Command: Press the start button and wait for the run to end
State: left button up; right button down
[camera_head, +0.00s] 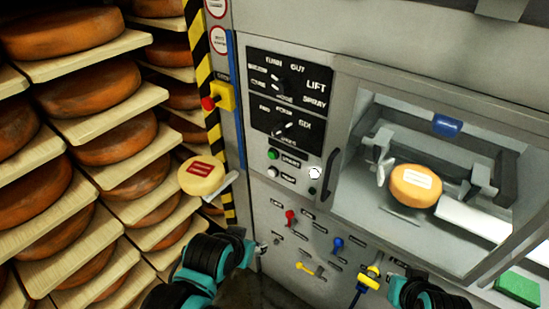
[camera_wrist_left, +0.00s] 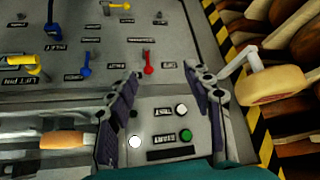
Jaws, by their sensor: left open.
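The control panel carries a green button (camera_head: 272,154) on its lower part, with a small label beside it that appears to read START. It also shows in the left wrist view (camera_wrist_left: 186,136), upside down. A pale button (camera_head: 272,172) sits just below it, and a bright white round one (camera_head: 315,173) to its right. My left gripper (camera_wrist_left: 162,75) is open and empty, its two fingers facing the panel, with the green button low between them. Contact with the button is not seen.
A pale cheese (camera_head: 203,176) on a bracket sticks out left of the panel. An orange cheese (camera_head: 416,186) sits inside the machine's chamber. Red (camera_head: 291,217), blue (camera_head: 338,244) and yellow (camera_head: 368,277) handles jut from the lower panel. Shelves of cheeses stand at left.

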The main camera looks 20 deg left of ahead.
dwell(0.4)
pick_arm(q)
grip_shut()
dwell(1.2)
